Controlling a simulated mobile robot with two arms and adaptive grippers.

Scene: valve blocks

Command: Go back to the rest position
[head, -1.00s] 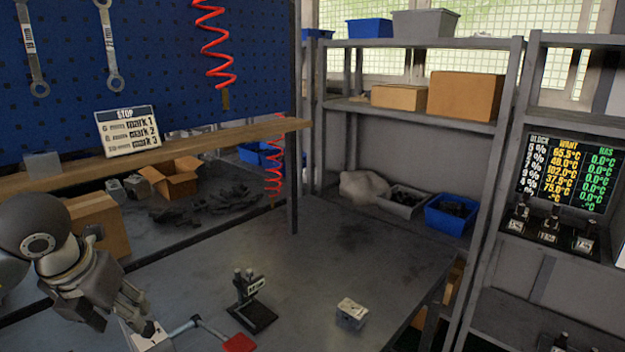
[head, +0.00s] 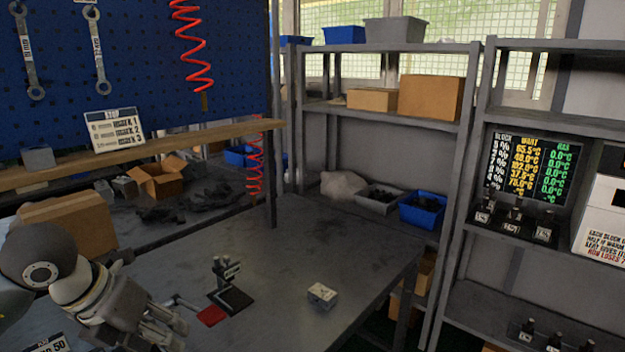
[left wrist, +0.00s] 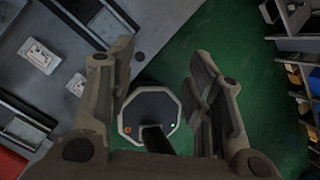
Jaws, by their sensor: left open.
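My left gripper (head: 168,328) is low at the left of the head view, at the near side of the workbench (head: 300,250). In the left wrist view my left gripper (left wrist: 162,75) has its fingers spread wide, with nothing between them. Green floor shows below them. A small grey block with a white label (head: 321,295) sits on the bench, apart from the gripper. A black stand with an upright clamp (head: 228,288) is just beyond the gripper. A red-ended tool (head: 211,316) lies between them, partly hidden. My right gripper is not in view.
Shelving with blue bins (head: 423,209) and cardboard boxes (head: 431,97) stands behind. A temperature display (head: 527,166) and several labelled blocks are on the right rack. A wooden shelf (head: 150,150) crosses above the bench at left. The bench's right part is mostly clear.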

